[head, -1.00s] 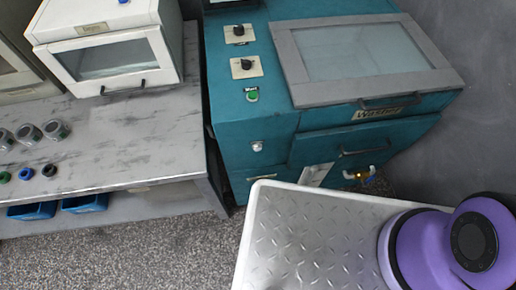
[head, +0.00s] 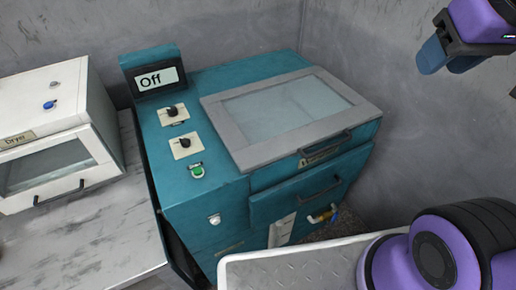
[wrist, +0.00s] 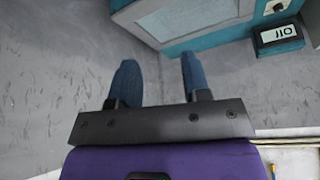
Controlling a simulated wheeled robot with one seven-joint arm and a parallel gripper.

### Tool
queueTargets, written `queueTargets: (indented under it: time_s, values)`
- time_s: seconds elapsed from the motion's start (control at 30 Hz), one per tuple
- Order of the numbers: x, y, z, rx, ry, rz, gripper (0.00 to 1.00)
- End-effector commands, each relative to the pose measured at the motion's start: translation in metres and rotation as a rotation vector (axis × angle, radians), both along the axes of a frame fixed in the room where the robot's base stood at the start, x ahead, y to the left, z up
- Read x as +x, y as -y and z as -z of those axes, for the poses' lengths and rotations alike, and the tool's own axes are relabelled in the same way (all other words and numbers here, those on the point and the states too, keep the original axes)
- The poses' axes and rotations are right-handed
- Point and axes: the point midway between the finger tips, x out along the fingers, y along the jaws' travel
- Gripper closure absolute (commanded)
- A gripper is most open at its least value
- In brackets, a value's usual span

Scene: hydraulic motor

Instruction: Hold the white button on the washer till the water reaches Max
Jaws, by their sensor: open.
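The teal washer (head: 235,188) stands in the middle of the head view, with a grey-framed glass lid on top. Its small white button (head: 214,219) is on the front face, below a green button (head: 197,172). The display also shows upside down in the wrist view (wrist: 282,37), beside part of the washer (wrist: 205,38). My gripper (head: 448,61) is at the upper right of the head view, high and well away from the button. In the wrist view my gripper (wrist: 159,78) has its blue fingers apart, with nothing between them.
Two black knobs (head: 172,112) (head: 184,143) sit on the washer's top. A white dryer (head: 55,140) stands on a marbled counter (head: 100,235) at left. A yellow-handled valve (head: 322,216) is low on the washer's front. Grey walls close in behind and right.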

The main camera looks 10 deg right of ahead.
Motion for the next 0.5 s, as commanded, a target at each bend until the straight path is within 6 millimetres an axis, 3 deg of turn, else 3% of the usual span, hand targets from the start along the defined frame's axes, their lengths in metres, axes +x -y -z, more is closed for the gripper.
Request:
queueTargets:
  time_s: [0.27,0.43,0.5]
  values:
    - [0.0,0.0,0.0,0.0,0.0,0.0,0.59]
    - [0.0,0.0,0.0,0.0,0.0,0.0,0.98]
    - [0.0,0.0,0.0,0.0,0.0,0.0,1.0]
